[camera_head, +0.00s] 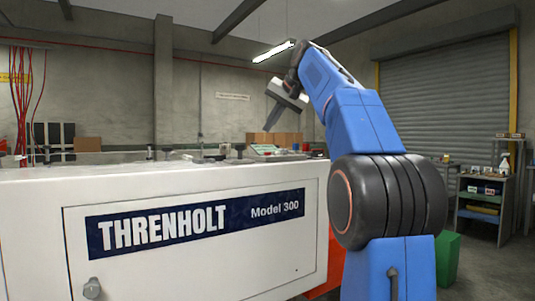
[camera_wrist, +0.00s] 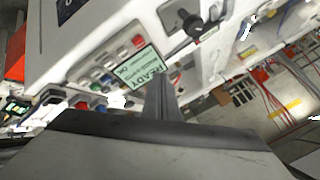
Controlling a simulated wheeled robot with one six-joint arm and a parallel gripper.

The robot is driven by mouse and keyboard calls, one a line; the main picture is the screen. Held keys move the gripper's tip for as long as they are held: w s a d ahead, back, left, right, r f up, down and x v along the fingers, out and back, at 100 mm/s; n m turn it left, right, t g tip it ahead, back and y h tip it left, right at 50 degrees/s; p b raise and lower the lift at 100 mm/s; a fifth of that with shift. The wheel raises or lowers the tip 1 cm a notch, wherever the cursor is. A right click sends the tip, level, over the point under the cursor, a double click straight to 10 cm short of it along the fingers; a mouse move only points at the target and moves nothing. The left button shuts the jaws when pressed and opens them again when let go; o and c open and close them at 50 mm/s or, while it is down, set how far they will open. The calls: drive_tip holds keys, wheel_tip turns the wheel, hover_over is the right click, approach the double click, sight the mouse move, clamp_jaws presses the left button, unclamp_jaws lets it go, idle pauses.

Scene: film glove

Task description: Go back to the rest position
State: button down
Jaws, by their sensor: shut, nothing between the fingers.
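My gripper (camera_head: 270,120) hangs over the far top side of the white machine in the head view, at the end of my raised blue arm. Its fingers are closed together, point down and to the left, and hold nothing. In the wrist view the shut fingers (camera_wrist: 162,98) stick up from the dark gripper body. Behind them is a panel with several coloured buttons and a sign (camera_wrist: 142,70) reading READY. The fingertips overlap the panel in the picture; I cannot tell the exact gap.
The white machine (camera_head: 200,262), marked THRENHOLT Model 300, fills the lower left. Knobs and fittings stand on its top. Brown boxes (camera_head: 288,138) are behind it. A green bin (camera_head: 447,258) and a shelf (camera_head: 485,205) stand at the right. Open floor lies between bin and shelf.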

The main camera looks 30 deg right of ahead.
idle(0.3)
drive_tip(key=s+a+f+n+g, duration=0.1)
drive_tip(key=s+a+f+n, duration=0.1)
drive_tip(key=s+a+f, duration=0.65)
drive_tip(key=s+a+f+n+g, duration=0.1)
drive_tip(key=s+a+f+g, duration=0.1)
drive_tip(key=s+a+f, duration=0.9)
drive_tip(key=s+f+n, duration=0.1)
drive_tip(key=s+f, duration=0.5)
drive_tip(key=f, duration=0.5)
drive_tip(key=s+f+n+g, duration=0.1)
drive_tip(key=s+f+n, duration=0.1)
drive_tip(key=s+f, duration=0.4)
drive_tip(key=s+f+n+h, duration=0.1)
drive_tip(key=s+f, duration=0.6)
drive_tip(key=f, duration=0.9)
drive_tip(key=shift+d+f, duration=0.3)
drive_tip(key=shift+d, duration=0.1)
